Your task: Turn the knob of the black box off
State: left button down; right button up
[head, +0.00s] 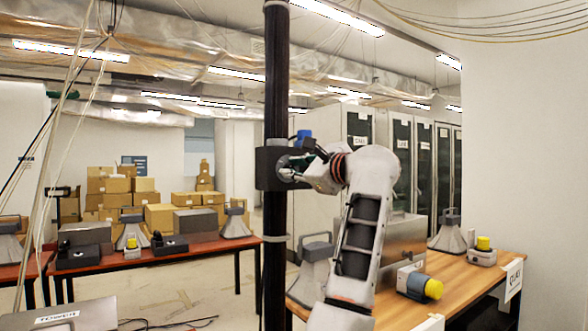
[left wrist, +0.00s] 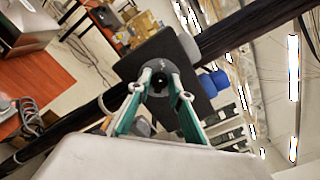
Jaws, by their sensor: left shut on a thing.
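The black box (head: 265,182) is fixed to a dark vertical pole in the middle of the head view. It fills the centre of the left wrist view (left wrist: 187,62), with its dark round knob (left wrist: 159,82) facing the camera. My left gripper (head: 291,171) reaches up to the face of the box. In the left wrist view its green fingers (left wrist: 160,76) are shut around the knob, one on each side. The knob's setting cannot be read. A blue part (head: 303,137) sits at the box's upper side. My right gripper is not in view.
The pole (head: 277,75) runs from top to bottom. A wooden table (head: 470,268) with a yellow-topped device (head: 432,288) stands at right. A red-brown table (head: 205,246) with dark phones stands at left. Cardboard boxes (head: 115,185) are stacked behind. Cables hang at far left.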

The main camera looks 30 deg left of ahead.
pick_arm(q)
jog(key=c, duration=1.9)
grip_release()
jog(key=shift+r, duration=0.1)
notch_tip(320, 180, up, 10)
jog(key=shift+f, duration=0.1)
